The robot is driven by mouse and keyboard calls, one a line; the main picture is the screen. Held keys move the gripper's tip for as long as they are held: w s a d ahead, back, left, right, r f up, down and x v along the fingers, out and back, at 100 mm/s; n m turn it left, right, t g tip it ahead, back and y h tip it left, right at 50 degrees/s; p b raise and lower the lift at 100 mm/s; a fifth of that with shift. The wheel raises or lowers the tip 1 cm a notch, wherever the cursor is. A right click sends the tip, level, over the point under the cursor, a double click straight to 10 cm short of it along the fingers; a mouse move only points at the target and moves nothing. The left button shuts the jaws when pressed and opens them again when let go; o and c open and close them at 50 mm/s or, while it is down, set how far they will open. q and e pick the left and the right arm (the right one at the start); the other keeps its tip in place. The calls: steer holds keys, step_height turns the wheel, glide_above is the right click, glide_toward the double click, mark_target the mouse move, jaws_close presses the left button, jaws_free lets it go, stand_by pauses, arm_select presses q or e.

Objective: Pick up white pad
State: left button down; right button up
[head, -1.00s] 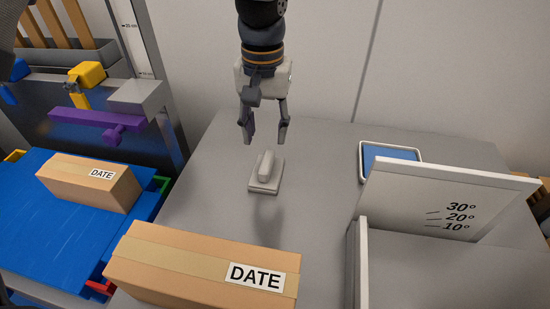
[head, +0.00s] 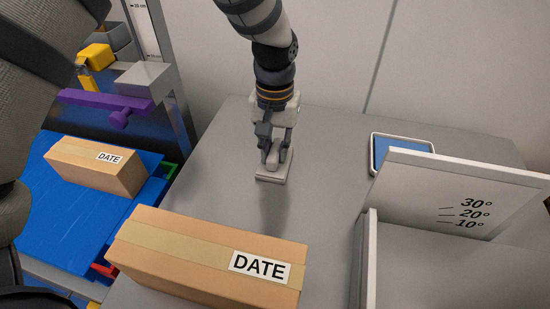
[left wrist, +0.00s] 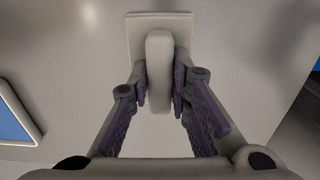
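The white pad (head: 271,179) is a flat pale plate with a raised rounded grip bar, lying on the grey table. It also shows in the left wrist view (left wrist: 159,65), with its plate at the top and its bar between the fingers. My left gripper (head: 275,161) points down over the pad. Its two fingertips lie against both sides of the bar, and it looks shut on it. The pad still appears to rest on the table. The fingers hide part of the bar in the head view. My right gripper is not in view.
A cardboard box marked DATE (head: 205,255) stands at the table's front. Another box (head: 97,166) lies on a blue surface (head: 60,215) at left. A blue-topped, white-rimmed tray (head: 402,146) and an upright angle-marked panel (head: 455,195) stand at right. Table around the pad is clear.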

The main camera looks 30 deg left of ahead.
mark_target(276, 148)
arm_select(q)
step_height(276, 148, up, 4)
steer(key=shift+w+f, duration=0.1)
steer(key=shift+f, duration=0.05)
steer(key=s+r, duration=0.1)
steer(key=s+r+p, duration=0.1)
steer(key=r, duration=0.1)
steer(key=s+r+p, duration=0.1)
steer(key=r, duration=0.1)
steer(key=shift+s+d+r, duration=0.1)
steer(key=shift+s+d, duration=0.3)
steer(key=s+d+r+p, duration=0.2)
steer(key=s+r, duration=0.2)
steer(key=s, duration=0.6)
steer(key=shift+d, duration=0.2)
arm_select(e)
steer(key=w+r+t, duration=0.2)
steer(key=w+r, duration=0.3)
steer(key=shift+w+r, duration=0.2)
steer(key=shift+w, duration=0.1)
arm_select(q)
steer(key=shift+r, duration=0.15)
stand_by(0.3)
